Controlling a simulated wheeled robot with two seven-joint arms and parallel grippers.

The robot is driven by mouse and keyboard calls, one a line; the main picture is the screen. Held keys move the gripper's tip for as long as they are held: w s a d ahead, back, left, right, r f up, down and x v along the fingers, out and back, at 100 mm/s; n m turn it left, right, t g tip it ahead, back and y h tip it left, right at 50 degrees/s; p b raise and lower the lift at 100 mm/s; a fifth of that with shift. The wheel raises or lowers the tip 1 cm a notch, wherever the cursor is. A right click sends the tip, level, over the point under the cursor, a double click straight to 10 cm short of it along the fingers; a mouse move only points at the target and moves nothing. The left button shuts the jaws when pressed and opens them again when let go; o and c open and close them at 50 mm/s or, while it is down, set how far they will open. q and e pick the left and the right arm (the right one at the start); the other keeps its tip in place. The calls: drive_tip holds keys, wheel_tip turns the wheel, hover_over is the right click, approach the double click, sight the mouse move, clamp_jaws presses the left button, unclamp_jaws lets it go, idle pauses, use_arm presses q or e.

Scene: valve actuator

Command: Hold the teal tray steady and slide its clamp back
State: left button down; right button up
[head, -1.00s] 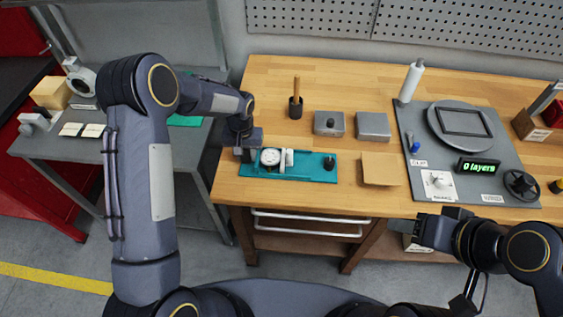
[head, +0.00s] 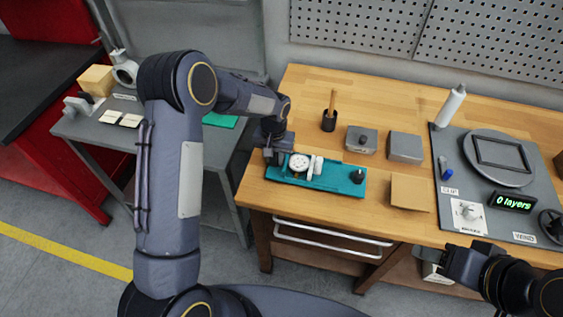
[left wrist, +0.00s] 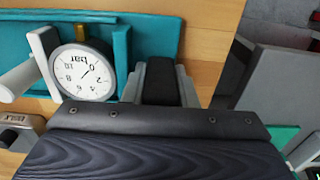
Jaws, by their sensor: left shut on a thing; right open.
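The teal tray (head: 338,182) lies near the front left edge of the wooden bench; it also shows in the left wrist view (left wrist: 195,25). A round white gauge (head: 299,163) sits in it, seen close up in the left wrist view (left wrist: 86,73). A pale clamp piece (head: 317,166) stands beside the gauge, and a black knob (head: 357,176) is at the tray's right end. My left gripper (head: 273,156) is shut on the tray's left end; its fingertips are partly hidden. My right gripper (head: 448,262) is open and empty, in front of the bench edge, apart from the tray.
Two grey metal blocks (head: 405,146) and a tan pad (head: 410,193) lie right of the tray. A black holder with a wooden-handled tool (head: 330,118) stands behind it. A grey board with a display (head: 512,203) is further right. Bare wood surrounds the tray.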

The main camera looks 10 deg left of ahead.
use_arm(q)
wheel_tip(320, 180, up, 7)
drive_tip(key=shift+f, duration=4.45)
drive_tip(key=shift+s+f, duration=0.1)
drive_tip(key=shift+f, duration=0.05)
